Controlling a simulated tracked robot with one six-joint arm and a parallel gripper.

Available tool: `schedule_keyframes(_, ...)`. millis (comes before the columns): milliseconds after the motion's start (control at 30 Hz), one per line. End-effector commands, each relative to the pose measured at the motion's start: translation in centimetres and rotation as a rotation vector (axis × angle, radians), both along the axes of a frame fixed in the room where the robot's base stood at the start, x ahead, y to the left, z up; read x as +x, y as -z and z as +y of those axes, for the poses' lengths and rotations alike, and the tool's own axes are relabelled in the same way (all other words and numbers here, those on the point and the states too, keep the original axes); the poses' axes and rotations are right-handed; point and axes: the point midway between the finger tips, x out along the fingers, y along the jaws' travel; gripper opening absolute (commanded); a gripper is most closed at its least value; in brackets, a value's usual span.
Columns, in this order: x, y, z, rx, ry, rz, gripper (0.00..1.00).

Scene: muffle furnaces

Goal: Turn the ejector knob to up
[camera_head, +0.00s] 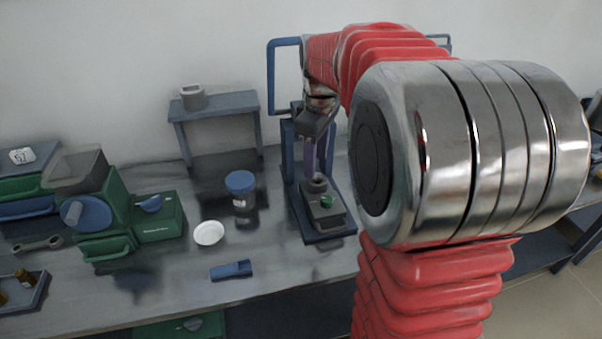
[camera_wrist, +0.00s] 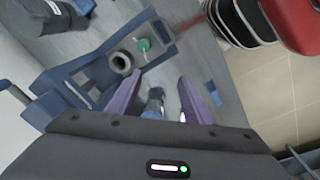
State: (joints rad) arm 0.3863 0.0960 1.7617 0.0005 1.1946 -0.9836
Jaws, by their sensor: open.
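A small green knob (camera_head: 327,201) sits on the front of a grey block (camera_head: 322,215) in the blue-framed press on the bench. I take it as the ejector knob. The knob (camera_wrist: 143,45) also shows in the wrist view, beyond my fingertips and beside a grey ring (camera_wrist: 121,62). My gripper (camera_head: 318,170) points down above the block. In the wrist view its purple fingers (camera_wrist: 160,78) are apart, not touching the knob. A blue-and-grey cylindrical part (camera_wrist: 155,100) shows between them; I cannot tell its depth.
The blue press frame (camera_head: 284,55) stands close around my gripper. A blue-lidded jar (camera_head: 240,184), a white dish (camera_head: 208,233) and a blue piece (camera_head: 231,270) lie to the left. A green machine (camera_head: 118,215) stands further left. The front bench strip is mostly clear.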

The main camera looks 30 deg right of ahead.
Motion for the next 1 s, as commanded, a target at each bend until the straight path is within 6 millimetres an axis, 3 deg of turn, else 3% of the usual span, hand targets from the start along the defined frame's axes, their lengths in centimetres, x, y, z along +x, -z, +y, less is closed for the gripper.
schedule_keyframes(100,1.3,1.4,-2.7,0.01,-0.052,0.041,0.46)
schedule_keyframes(300,2.4,2.9,-5.5,0.025,-0.12,0.079,0.46)
schedule_keyframes(767,2.5,3.3,-5.9,0.028,-0.134,0.086,0.46)
schedule_keyframes(1000,2.5,4.9,-5.9,0.029,-0.133,0.087,0.46)
